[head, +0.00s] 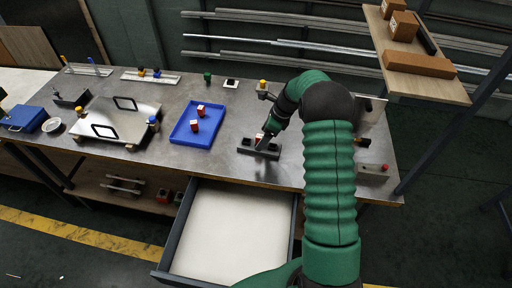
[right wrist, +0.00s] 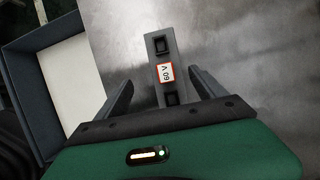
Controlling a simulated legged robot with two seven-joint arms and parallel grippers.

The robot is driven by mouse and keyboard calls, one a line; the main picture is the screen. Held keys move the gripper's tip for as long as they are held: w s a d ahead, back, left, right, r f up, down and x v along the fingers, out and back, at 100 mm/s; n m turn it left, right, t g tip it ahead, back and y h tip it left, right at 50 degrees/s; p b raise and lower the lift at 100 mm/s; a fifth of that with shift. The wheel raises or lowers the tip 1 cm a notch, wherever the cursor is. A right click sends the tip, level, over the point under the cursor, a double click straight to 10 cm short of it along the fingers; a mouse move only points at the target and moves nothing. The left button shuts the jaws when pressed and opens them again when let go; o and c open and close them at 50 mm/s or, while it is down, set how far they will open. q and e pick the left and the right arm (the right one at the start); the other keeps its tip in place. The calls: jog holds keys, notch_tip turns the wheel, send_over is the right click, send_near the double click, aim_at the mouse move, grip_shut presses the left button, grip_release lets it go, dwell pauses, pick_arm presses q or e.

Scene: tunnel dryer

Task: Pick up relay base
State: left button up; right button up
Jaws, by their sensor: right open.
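The relay base, as I take it, is a long dark grey block (head: 272,153) on the metal bench, near its front edge. In the right wrist view the block (right wrist: 153,59) has a square socket towards each end. A red-edged piece with a white marked face (right wrist: 166,73) sits in its middle. My right gripper (head: 266,140) is over the block and partly hides it in the head view. In the right wrist view its fingers (right wrist: 160,78) are open, one on each side of the block, with gaps visible. The left gripper is out of view.
A blue tray (head: 212,116) with two red-and-white pieces lies left of the block. An open drawer (head: 235,228) juts out below the bench front. A metal plate with handles (head: 118,118) lies further left. A shelf (head: 442,88) with boxes stands at the upper right.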

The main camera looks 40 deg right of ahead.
aim_at(246, 145)
jog(key=f, duration=0.1)
jog(key=d+f, duration=0.1)
jog(key=f, duration=0.1)
jog(key=shift+w+d+f, duration=0.15)
jog(key=shift+w+d, duration=0.05)
jog(key=shift+w, duration=0.05)
jog(key=p+x, duration=0.1)
jog(key=x, duration=0.3)
jog(key=shift+w+a, duration=0.1)
jog(key=shift+w, duration=0.1)
jog(key=shift+a+r, duration=0.3)
jog(key=shift+a, duration=0.2)
jog(key=shift+c, duration=0.9)
jog(key=shift+r, duration=0.1)
jog(key=shift+c, duration=1.1)
jog(key=shift+s+d, duration=0.1)
jog(key=shift+d, duration=0.4)
jog(key=c, duration=0.7)
jog(key=shift+a, duration=0.1)
jog(key=c, duration=0.5)
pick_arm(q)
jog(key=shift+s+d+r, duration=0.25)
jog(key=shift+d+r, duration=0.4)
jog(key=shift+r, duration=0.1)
pick_arm(e)
jog(key=shift+a, duration=0.15)
jog(key=shift+c, duration=0.4)
